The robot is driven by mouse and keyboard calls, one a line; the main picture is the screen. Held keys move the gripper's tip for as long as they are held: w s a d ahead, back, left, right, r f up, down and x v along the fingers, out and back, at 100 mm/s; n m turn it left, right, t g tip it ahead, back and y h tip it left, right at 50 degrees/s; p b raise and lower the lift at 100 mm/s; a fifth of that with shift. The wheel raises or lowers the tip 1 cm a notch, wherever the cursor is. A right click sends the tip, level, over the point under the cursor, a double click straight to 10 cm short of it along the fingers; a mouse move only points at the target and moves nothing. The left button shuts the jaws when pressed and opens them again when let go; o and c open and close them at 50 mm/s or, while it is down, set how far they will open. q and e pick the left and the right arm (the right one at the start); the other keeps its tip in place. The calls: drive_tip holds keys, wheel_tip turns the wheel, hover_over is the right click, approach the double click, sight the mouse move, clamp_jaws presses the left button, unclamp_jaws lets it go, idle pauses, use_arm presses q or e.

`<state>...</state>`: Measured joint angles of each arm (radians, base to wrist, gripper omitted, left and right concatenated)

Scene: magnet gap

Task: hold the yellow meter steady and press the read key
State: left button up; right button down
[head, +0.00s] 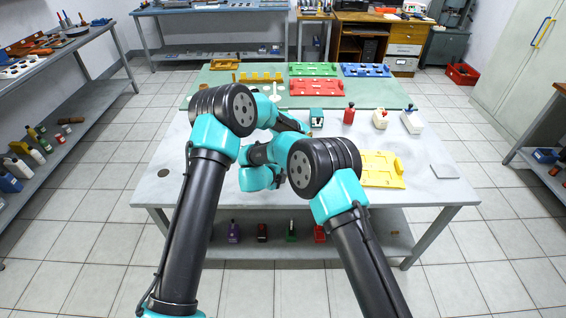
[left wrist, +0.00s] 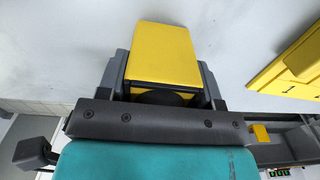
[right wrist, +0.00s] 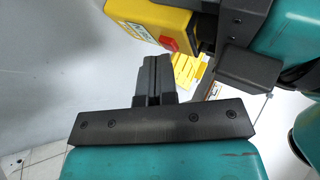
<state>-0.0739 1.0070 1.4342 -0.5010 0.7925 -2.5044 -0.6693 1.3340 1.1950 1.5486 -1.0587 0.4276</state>
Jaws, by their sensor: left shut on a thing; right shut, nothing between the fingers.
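The yellow meter (left wrist: 162,52) is between the fingers of my left gripper (left wrist: 165,82) in the left wrist view, with a plain yellow face showing. In the right wrist view the meter (right wrist: 150,22) is at the top, tilted, with a pale label and a red key (right wrist: 168,44) on its face. My right gripper (right wrist: 151,66) is shut and empty; in that view its tips lie just below the meter, apart from the red key in the picture. In the head view my arms largely hide the meter and both grippers.
A yellow plate (head: 382,172) lies on the table to the right, with a grey square (head: 444,171) beyond it. A teal block (head: 316,117), a red bottle-like item (head: 349,114) and two white ones stand behind. Coloured trays lie on the green mat (head: 395,90).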

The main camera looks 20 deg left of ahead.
use_arm(q)
drive_tip(key=shift+s+f, duration=0.1)
use_arm(e)
drive_tip(key=shift+s, duration=0.15)
drive_tip(key=shift+s+d, duration=0.15)
drive_tip(key=shift+s, duration=0.4)
drive_tip(key=shift+s, duration=0.1)
drive_tip(key=shift+s+d, duration=0.2)
drive_tip(key=shift+s, duration=0.75)
drive_tip(key=shift+s+d, duration=0.15)
drive_tip(key=shift+s, duration=0.8)
drive_tip(key=shift+s+d, duration=0.2)
drive_tip(key=shift+s, duration=0.75)
use_arm(q)
drive_tip(key=o, duration=1.1)
